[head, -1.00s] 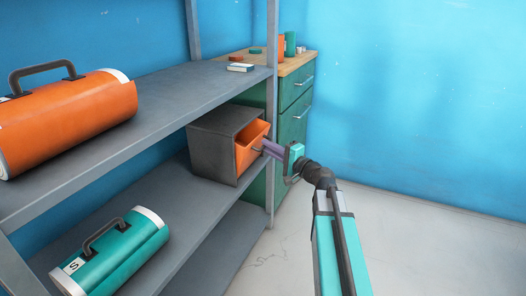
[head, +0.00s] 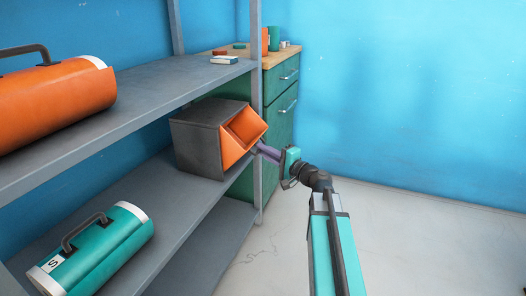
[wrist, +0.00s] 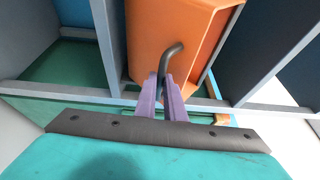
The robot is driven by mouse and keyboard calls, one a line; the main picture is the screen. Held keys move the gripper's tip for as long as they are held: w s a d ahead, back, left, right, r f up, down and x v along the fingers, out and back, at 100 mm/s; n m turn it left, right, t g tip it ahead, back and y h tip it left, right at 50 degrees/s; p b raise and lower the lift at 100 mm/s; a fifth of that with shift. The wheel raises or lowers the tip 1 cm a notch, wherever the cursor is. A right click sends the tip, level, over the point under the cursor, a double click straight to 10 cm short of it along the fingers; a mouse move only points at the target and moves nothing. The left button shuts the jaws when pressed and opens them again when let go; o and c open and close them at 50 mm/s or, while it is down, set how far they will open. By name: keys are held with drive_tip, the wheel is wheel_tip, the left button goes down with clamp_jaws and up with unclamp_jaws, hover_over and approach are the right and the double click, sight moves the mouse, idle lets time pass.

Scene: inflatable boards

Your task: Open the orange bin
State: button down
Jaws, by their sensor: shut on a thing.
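The orange bin (head: 241,137) sits in a dark grey housing (head: 198,142) on the lower shelf. It is tipped outward at the top, so its hollow inside shows. My gripper (head: 262,150) is at the bin's front, at the right of the housing. In the wrist view, the orange bin (wrist: 172,42) fills the upper middle. Its dark bent handle (wrist: 168,58) stands between the two purple fingers of my gripper (wrist: 164,84), which are shut on it. The far end of the handle is hidden by the fingers.
The grey shelf post (head: 257,110) stands close to my gripper. An orange roll (head: 50,102) lies on the upper shelf and a teal roll (head: 97,250) on the lower one. A green cabinet (head: 281,100) stands behind. The floor at right is clear.

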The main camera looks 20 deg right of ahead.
drive_tip(key=shift+w+a+f, duration=0.1)
drive_tip(key=shift+a+f, duration=0.25)
drive_tip(key=c, duration=1.8)
unclamp_jaws()
drive_tip(key=shift+w+f, duration=0.1)
drive_tip(key=shift+f, duration=0.05)
drive_tip(key=shift+c, duration=0.2)
drive_tip(key=shift+d+r, duration=0.15)
drive_tip(key=shift+r, duration=0.05)
drive_tip(key=p+v, duration=0.5)
drive_tip(key=v, duration=0.6)
drive_tip(key=shift+s+d, duration=0.2)
drive_tip(key=shift+s, duration=0.05)
drive_tip(key=shift+s+d+p, duration=0.15)
drive_tip(key=shift+s+p, duration=0.1)
drive_tip(key=shift+p, duration=0.8)
drive_tip(key=p+v, duration=0.1)
drive_tip(key=p, duration=0.3)
drive_tip(key=shift+s, duration=0.3)
